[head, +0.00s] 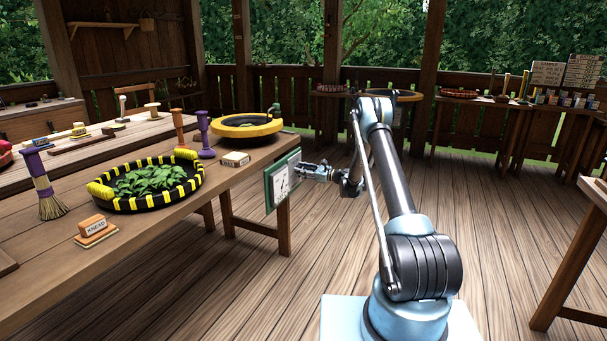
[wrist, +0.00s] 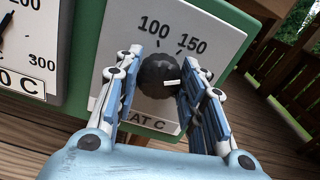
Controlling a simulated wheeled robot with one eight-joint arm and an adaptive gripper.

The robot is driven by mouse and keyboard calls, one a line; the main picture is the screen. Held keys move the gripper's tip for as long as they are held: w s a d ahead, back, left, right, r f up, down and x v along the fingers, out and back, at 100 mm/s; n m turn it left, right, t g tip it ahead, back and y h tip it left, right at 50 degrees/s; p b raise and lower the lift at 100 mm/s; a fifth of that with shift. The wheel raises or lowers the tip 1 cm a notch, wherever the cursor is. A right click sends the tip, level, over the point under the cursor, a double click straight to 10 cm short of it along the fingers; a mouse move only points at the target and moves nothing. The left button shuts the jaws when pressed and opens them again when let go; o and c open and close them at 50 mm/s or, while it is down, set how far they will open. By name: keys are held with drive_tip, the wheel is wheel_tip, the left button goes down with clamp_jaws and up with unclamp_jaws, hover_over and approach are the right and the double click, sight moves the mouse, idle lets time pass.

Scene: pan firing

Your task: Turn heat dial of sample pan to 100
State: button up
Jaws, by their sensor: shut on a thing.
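The heat dial (wrist: 158,76) is a dark round knob on a pale plate in the wrist view. Labels 100 and 150 are above it, with 100 to the left. A white mark on the knob points right, below the 150 label, not at 100. My gripper (wrist: 162,66) is shut on the knob, one finger on each side; the right finger hides part of the plate. In the head view my gripper (head: 316,172) reaches the green-framed panel (head: 270,193) at the table end. A black-and-yellow pan (head: 150,206) holds green leaves.
A gauge (wrist: 28,50) marked 300 is left of the dial plate. On the table (head: 227,204) stand a yellow pan (head: 245,138), a purple brush (head: 45,185) and a KNEAD block (head: 93,226). The wooden floor (head: 275,297) left of my base is clear.

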drive_tip(key=n, duration=0.4)
drive_tip(key=shift+s+a+n, duration=0.1)
drive_tip(key=shift+a+n, duration=0.1)
drive_tip(key=shift+n, duration=0.1)
drive_tip(key=n, duration=0.4)
drive_tip(key=shift+s+n, duration=0.1)
drive_tip(key=shift+n, duration=0.3)
drive_tip(key=n, duration=0.4)
drive_tip(key=shift+s+a+f, duration=0.1)
drive_tip(key=shift+f+n, duration=0.1)
drive_tip(key=shift+n, duration=1.7)
drive_tip(key=o, duration=0.9)
drive_tip(key=shift+o, duration=0.7)
drive_tip(key=shift+d, duration=0.2)
